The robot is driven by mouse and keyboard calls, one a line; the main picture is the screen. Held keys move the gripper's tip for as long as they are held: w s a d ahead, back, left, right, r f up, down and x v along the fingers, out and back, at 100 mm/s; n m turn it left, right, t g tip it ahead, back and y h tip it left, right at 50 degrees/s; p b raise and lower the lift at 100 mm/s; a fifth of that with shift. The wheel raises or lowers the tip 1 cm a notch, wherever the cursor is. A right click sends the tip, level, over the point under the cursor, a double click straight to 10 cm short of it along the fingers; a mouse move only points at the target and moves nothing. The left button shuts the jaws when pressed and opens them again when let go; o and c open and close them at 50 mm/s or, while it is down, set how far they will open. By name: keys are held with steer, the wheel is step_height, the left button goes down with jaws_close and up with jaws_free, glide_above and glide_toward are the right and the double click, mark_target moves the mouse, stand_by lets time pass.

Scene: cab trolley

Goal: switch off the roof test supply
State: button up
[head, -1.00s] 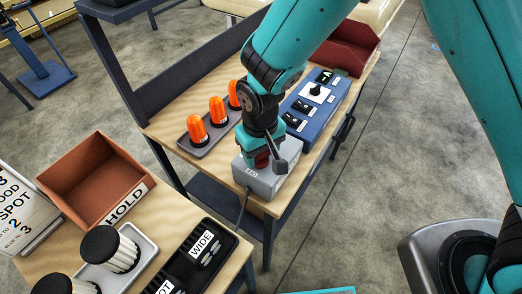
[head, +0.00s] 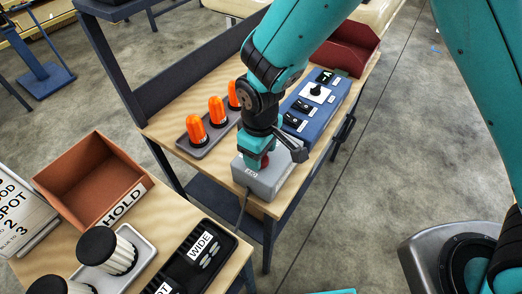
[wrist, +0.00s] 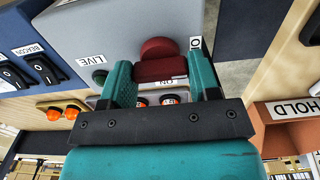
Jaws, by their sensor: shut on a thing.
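The roof test supply looks to be the grey box (head: 272,182) at the near end of the bench. In the wrist view the box (wrist: 140,25) carries a red switch handle (wrist: 160,68), an "ON" label (wrist: 165,83), an "O" label (wrist: 195,43) and a dark green lamp (wrist: 99,77) beside a "LIVE" label (wrist: 91,60). My gripper (wrist: 160,75) has a finger on each side of the red handle and is shut on it. In the head view my gripper (head: 258,163) is over the box top and hides most of the handle.
A blue switch panel (head: 318,105) stands behind the grey box. A tray with orange beacons (head: 217,110) is to its left. A brown "HOLD" bin (head: 90,180) and a black "WIDE" tray (head: 205,245) are on the near table. Open floor (head: 375,150) lies to the right.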

steer(key=shift+a, duration=0.1)
steer(key=o, duration=0.9)
step_height(320, 180, up, 18)
steer(key=b, duration=0.2)
steer(key=shift+f+b, duration=0.25)
steer(key=shift+b, duration=0.1)
steer(key=s+d+r+m+y, duration=0.1)
steer(key=s+d, duration=0.3)
steer(key=s, duration=0.1)
steer(key=s+d+r+m+y, duration=0.1)
steer(key=s+d, duration=0.3)
steer(key=s, duration=0.1)
steer(key=s+d+r+m+y, duration=0.1)
steer(key=s+d+y, duration=0.1)
steer(key=s+d, duration=0.2)
steer(key=shift+s+d+r+m, duration=0.1)
steer(key=shift+s+r+m, duration=0.2)
steer(key=shift+s, duration=0.2)
